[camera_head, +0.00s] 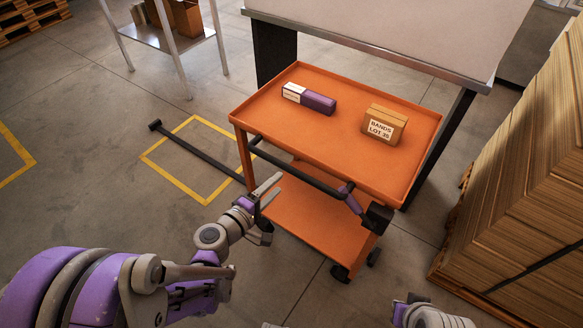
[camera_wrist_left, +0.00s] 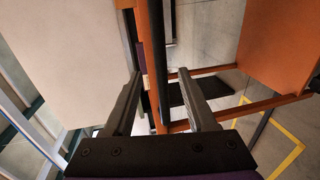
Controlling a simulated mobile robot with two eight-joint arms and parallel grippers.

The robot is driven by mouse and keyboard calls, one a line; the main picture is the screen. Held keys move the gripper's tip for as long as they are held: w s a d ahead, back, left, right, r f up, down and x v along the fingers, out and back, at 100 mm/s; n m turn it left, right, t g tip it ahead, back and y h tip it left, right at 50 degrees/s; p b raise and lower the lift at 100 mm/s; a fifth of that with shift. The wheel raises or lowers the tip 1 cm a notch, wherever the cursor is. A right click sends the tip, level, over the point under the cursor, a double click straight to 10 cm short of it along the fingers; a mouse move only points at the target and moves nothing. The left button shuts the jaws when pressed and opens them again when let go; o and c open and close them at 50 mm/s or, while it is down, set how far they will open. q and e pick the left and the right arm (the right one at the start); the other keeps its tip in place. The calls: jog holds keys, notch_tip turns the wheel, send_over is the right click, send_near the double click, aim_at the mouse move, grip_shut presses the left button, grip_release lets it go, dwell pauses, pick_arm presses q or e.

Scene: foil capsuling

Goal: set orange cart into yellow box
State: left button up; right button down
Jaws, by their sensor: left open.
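The orange cart (camera_head: 336,155) has a top tray, a lower shelf (camera_head: 318,222) and a dark handle bar (camera_head: 300,165) along its near side. My left gripper (camera_head: 266,212) is open and empty, just short of the handle bar. In the left wrist view, the dark bar (camera_wrist_left: 154,60) shows between the open fingers (camera_wrist_left: 167,100); I cannot tell whether they touch it.
A purple-and-white box (camera_head: 318,102) and a cardboard box (camera_head: 377,142) ride on the top tray. A pale-topped table (camera_head: 400,30) stands behind the cart. Stacked cardboard (camera_head: 535,160) is at right. A black bar (camera_head: 195,152) crosses the yellow outline.

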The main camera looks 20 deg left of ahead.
aim_at(290, 172)
pick_arm(q)
jog(key=x, duration=0.9)
jog(key=shift+b, duration=0.3)
grip_shut()
jog(key=shift+s, duration=0.1)
dwell(0.8)
